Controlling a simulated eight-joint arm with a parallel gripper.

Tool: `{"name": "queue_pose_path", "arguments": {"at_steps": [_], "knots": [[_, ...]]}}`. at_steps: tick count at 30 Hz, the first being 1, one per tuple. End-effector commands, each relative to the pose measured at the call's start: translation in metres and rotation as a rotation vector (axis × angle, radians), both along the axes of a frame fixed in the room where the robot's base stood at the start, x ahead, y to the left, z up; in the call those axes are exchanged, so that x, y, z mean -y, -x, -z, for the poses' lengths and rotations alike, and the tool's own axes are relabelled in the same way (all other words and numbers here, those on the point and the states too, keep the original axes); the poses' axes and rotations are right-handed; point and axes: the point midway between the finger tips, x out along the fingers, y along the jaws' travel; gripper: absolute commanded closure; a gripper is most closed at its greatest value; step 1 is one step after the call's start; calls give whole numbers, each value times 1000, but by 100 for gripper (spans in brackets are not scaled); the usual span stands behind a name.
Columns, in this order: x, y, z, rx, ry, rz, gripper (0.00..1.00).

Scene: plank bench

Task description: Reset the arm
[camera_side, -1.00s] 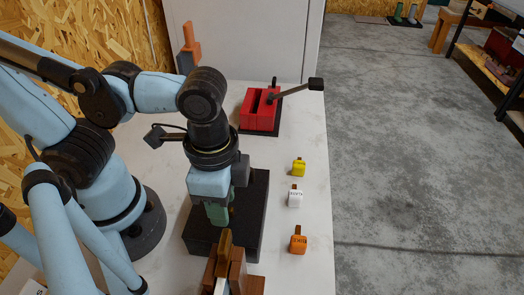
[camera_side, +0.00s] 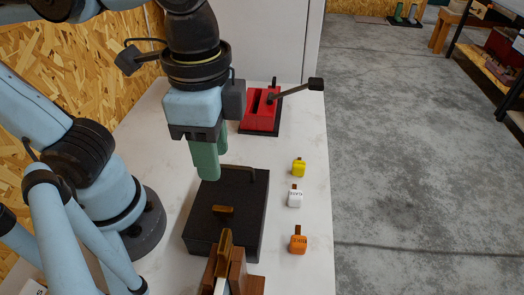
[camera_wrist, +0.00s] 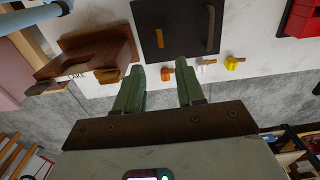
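My gripper (camera_side: 212,162) has green fingers and hangs above the far part of a black block (camera_side: 196,231), pointing down. In the wrist view, the fingers of my gripper (camera_wrist: 160,66) stand apart with nothing between them, so it is open and empty. The black block also shows in the wrist view (camera_wrist: 185,38). A small brown bar (camera_side: 223,209) sits on its top, and a longer raised brown bar (camera_side: 252,171) runs by its far right edge. Neither is touched by the fingers.
A brown wooden holder (camera_side: 238,272) stands at the near edge. Yellow (camera_side: 298,168), white (camera_side: 294,199) and orange (camera_side: 298,243) handled blocks line the bench's right side. A red slotted box (camera_side: 258,112) and a black-ended lever (camera_side: 315,84) are behind. White bench top (camera_side: 285,140) is bare between.

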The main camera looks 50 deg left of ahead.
Motion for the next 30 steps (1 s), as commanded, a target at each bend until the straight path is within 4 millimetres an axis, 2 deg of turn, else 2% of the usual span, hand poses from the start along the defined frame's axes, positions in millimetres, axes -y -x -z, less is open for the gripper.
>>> {"name": "queue_pose_path", "arguments": {"at_steps": [11, 14, 20, 24, 30], "knots": [[0, -1, -2, 1, 1, -2, 62], [-2, -7, 2, 17, 15, -34, 62], [-23, -51, 25, 142, 103, -231, 62], [-51, -87, 42, 272, 166, -403, 62], [-103, -123, 58, 463, 220, -623, 62]]}}
